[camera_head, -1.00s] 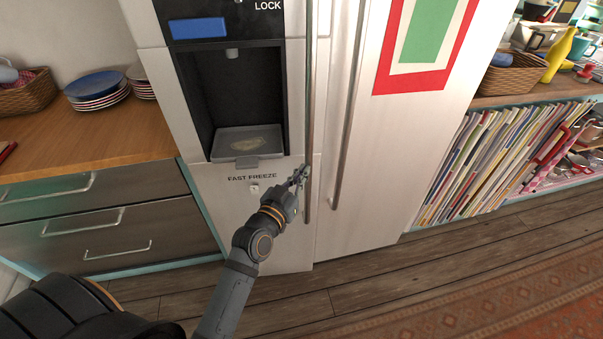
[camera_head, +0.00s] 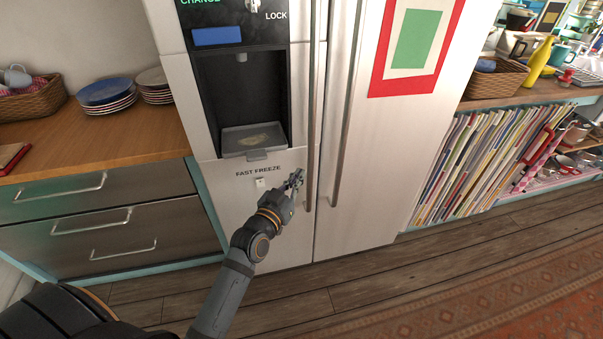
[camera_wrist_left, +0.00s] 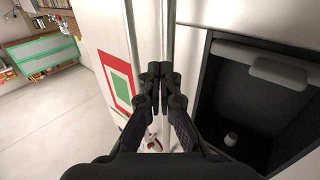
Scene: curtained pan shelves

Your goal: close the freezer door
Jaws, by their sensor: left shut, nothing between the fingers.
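The freezer door (camera_head: 228,215) is the left white door of the fridge, with a black dispenser and a "FAST FREEZE" label. Its lower edge looks about flush with the right door (camera_head: 370,180), with only a thin seam showing between them. My left gripper (camera_head: 297,178) is shut and empty at the lower right of the freezer door, just left of its long handle (camera_head: 312,120). Whether the fingertips touch the door I cannot tell. My right gripper is not seen.
A counter (camera_head: 150,135) with plates (camera_head: 105,95) and drawers stands left of the fridge. A shelf with upright thin books or boards (camera_head: 490,165) stands to the right. Wooden floor and a red rug (camera_head: 480,295) lie clear in front.

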